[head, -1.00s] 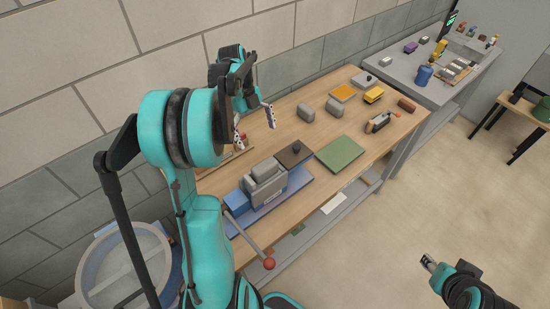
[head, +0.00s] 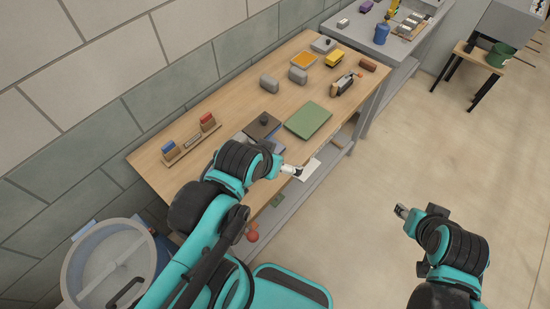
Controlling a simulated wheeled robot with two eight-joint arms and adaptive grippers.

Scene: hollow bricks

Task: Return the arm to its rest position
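My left arm comes in from the lower left, folded low over the front edge of the wooden workbench (head: 240,102). My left gripper (head: 296,172) points right, just past the bench's front edge and above the lower shelf. I see nothing held in it, but its fingers are too small and side-on to tell open from shut. My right gripper (head: 402,212) is over bare floor at the right, apart from any object; its finger state is unclear. The blue press (head: 276,146) on the bench is mostly hidden behind my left arm.
The bench holds a green mat (head: 308,120), a dark plate (head: 262,126), grey blocks (head: 298,75), a yellow block (head: 334,58) and a wooden rack (head: 190,140) with coloured pieces. A round bin (head: 112,262) stands lower left.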

